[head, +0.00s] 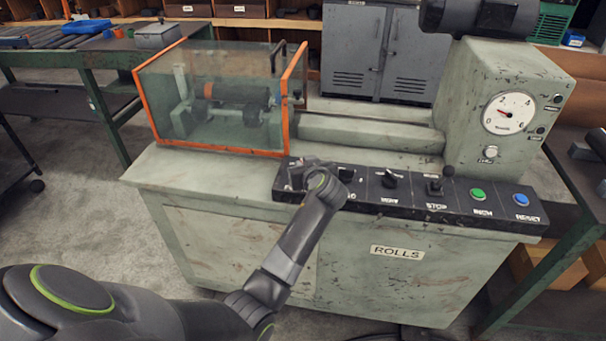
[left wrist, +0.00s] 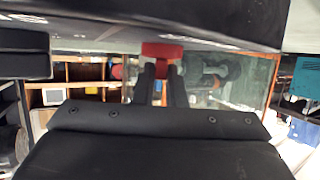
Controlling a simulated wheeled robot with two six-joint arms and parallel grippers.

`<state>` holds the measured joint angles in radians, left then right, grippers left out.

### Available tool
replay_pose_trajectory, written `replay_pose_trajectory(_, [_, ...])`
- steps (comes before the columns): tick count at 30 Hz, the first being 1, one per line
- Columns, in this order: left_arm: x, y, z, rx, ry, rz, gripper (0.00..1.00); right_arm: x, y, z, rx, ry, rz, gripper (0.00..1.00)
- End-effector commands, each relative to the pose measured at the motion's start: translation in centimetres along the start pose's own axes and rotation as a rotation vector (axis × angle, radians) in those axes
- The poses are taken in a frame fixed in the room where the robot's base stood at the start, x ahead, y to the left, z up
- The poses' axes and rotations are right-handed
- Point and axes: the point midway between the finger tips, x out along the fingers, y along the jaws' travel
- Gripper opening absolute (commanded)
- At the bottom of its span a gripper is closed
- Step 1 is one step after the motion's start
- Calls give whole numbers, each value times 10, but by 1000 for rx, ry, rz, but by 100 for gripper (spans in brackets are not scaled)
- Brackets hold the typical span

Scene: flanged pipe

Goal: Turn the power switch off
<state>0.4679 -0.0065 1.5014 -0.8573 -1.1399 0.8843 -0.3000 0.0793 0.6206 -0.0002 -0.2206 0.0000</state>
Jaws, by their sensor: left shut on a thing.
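The black control panel (head: 408,205) runs along the front top of the grey-green machine. My left gripper (head: 308,172) is at the panel's left end, and my wrist hides most of what is under it. In the left wrist view, my left gripper (left wrist: 161,84) is shut on a red handle (left wrist: 162,50) at the dark panel (left wrist: 215,28). The red handle appears to be the power switch; its label and on or off position cannot be read. My right gripper is not in view.
A clear guard box with orange edges (head: 285,110) stands just behind the panel's left end. To the right on the panel are a black knob (head: 389,178), a lever (head: 434,187), a green button (head: 478,195) and a blue button (head: 521,200). A gauge (head: 509,113) is above.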

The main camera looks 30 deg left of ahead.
Motion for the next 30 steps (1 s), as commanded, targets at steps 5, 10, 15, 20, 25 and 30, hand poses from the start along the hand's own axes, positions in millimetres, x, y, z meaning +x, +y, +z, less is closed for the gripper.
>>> replay_pose_trajectory(5, [2,4,5,-54,0,-126,0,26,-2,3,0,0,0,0])
replay_pose_trajectory(10, [2,5,3,-92,0,-218,0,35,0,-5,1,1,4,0])
replay_pose_trajectory(15, [2,6,2,-116,-1,-279,0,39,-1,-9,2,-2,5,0])
replay_pose_trajectory(20, [1,6,1,-127,-1,-309,0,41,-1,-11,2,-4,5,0])
replay_pose_trajectory(25, [1,5,0,-132,-3,-320,0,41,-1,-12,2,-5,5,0])
replay_pose_trajectory(30, [1,5,0,-131,-3,-320,0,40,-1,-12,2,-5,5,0])
